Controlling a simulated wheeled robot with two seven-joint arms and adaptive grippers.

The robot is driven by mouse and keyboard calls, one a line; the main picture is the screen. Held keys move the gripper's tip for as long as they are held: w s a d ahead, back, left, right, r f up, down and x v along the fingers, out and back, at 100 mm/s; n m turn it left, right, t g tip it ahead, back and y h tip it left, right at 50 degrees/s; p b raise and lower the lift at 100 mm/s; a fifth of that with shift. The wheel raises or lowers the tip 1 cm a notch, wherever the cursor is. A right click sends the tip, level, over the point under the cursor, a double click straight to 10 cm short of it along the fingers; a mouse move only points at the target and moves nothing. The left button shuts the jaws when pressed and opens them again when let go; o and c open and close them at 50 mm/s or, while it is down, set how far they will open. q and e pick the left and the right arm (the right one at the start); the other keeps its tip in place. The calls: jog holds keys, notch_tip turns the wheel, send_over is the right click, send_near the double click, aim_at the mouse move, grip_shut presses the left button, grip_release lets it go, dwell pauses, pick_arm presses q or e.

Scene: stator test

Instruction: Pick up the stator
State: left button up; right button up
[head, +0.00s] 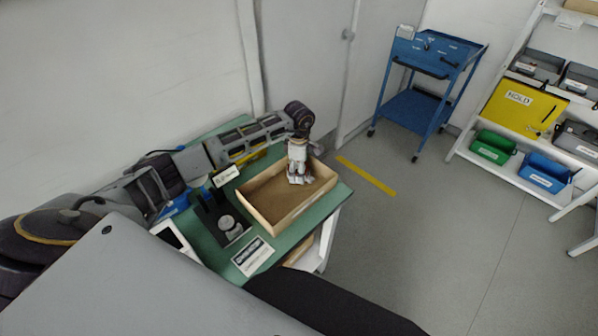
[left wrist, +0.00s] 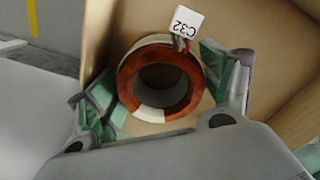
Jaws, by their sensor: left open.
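The stator (left wrist: 160,82) is a ring with copper-red windings, a pale band and a grey bore. A white tag marked C32 (left wrist: 187,25) hangs on its wires. It lies in the cardboard-coloured tray (head: 248,201). In the left wrist view my left gripper (left wrist: 160,98) is open, with one green-padded finger on each side of the stator; I cannot tell whether they touch it. In the head view my left gripper (head: 299,178) points down into the tray's right part and hides the stator. My right gripper is not in view.
The tray sits on a green-topped bench (head: 338,196) beside a black fixture (head: 222,220) and a printed card (head: 253,256). A blue cart (head: 420,110) and a shelf with coloured bins (head: 545,172) stand apart. The floor between is clear.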

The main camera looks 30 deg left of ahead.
pick_arm(q)
jog(key=shift+c, duration=0.3)
jog(key=c, duration=0.7)
jog(key=shift+w+r, duration=0.1)
jog(key=c, duration=0.7)
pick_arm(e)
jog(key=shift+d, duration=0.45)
pick_arm(q)
jog(key=shift+o, duration=0.2)
jog(key=shift+r, duration=0.1)
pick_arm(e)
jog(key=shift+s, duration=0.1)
pick_arm(q)
jog(key=shift+r, duration=0.85)
notch_tip(320, 180, up, 8)
jog(key=b, duration=0.1)
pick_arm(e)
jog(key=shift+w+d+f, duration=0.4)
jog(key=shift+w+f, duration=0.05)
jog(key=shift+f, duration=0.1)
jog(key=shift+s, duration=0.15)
